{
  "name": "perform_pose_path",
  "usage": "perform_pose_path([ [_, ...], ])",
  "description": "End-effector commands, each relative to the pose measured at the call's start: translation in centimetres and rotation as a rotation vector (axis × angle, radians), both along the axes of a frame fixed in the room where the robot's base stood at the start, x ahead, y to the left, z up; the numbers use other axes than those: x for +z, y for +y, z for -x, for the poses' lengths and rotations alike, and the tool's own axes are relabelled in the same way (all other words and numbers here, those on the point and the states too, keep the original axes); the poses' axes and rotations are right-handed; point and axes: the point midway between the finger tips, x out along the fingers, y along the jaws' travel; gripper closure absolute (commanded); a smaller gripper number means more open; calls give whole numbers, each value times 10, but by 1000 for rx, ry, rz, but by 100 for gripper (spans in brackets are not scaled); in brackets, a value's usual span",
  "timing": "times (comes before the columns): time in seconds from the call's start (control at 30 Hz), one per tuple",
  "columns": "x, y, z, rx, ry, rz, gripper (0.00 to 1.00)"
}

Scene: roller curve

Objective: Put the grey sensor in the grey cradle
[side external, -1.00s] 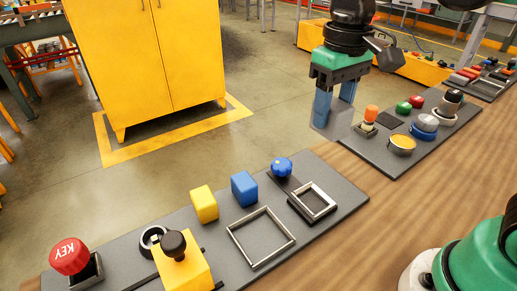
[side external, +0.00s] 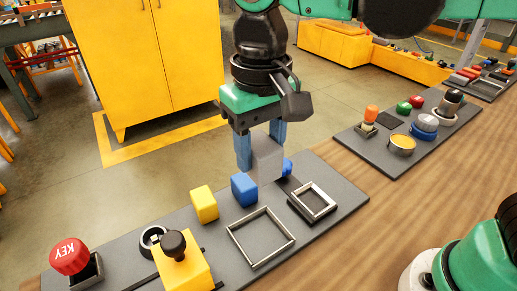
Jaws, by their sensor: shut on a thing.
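The grey sensor (side external: 267,160) is a plain grey block. Two square frames with light metal rims lie on the board: a larger one (side external: 263,261) and a smaller one on a dark base (side external: 322,214). Both look empty. I cannot tell which one is the grey cradle. The sensor is above and to the left of the smaller frame, apart from it.
Another board (side external: 377,154) with several parts lies right.

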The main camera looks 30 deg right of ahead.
Motion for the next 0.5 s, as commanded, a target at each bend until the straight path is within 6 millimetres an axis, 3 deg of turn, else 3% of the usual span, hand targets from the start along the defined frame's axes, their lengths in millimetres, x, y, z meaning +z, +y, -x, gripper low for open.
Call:
perform_pose_path([
  [0.3,-74,0,0,0,0,0,100],
  [0.5,-110,-1,0,0,0,0,100],
])
